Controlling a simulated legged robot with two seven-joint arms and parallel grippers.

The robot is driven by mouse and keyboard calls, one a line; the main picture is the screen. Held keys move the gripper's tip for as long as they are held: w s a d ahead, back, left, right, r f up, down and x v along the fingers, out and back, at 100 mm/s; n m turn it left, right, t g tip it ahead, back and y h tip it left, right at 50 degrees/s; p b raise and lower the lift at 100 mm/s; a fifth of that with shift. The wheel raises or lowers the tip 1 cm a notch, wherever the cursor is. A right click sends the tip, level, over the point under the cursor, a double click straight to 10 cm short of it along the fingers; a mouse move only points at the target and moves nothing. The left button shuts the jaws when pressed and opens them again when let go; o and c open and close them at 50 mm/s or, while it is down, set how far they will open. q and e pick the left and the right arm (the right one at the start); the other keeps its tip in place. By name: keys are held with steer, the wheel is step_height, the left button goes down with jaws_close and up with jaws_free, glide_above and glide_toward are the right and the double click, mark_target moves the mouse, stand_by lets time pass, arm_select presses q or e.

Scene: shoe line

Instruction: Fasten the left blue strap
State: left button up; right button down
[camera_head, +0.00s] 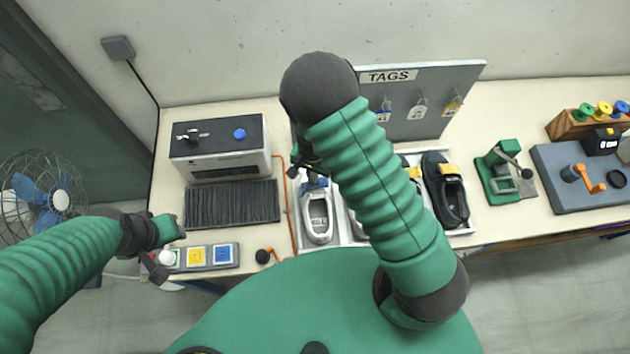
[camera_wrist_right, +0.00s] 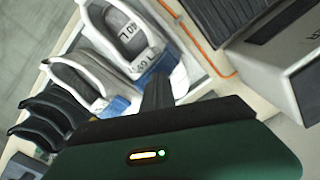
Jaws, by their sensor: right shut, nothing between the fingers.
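The left white shoe (camera_head: 318,222) stands in the tray with its opening toward me. Its blue strap (camera_head: 314,183) is at the far end, partly under my right gripper (camera_head: 304,165). In the right wrist view this shoe (camera_wrist_right: 112,28) shows a tongue label and its blue strap (camera_wrist_right: 156,65). The dark fingers (camera_wrist_right: 158,92) are shut and empty, beside or over this strap; I cannot tell if they touch it. The second white shoe (camera_wrist_right: 78,76) has a blue strap (camera_wrist_right: 113,106); my arm mostly hides it in the head view. My left gripper (camera_head: 167,250) is open and empty near the buttons.
Black shoes (camera_head: 446,190) with yellow straps stand at the tray's right. A grey machine (camera_head: 220,148) with a dark ribbed belt (camera_head: 232,203) is at the left. A button panel (camera_head: 208,256) lies near the front edge. A tag board (camera_head: 425,100) stands behind. A green press (camera_head: 503,172) is at the right.

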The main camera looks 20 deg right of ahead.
steer(key=shift+f+b, duration=1.05)
steer(key=shift+f, duration=0.4)
steer(key=shift+r, duration=0.1)
step_height(320, 180, up, 9)
steer(key=p, duration=0.8)
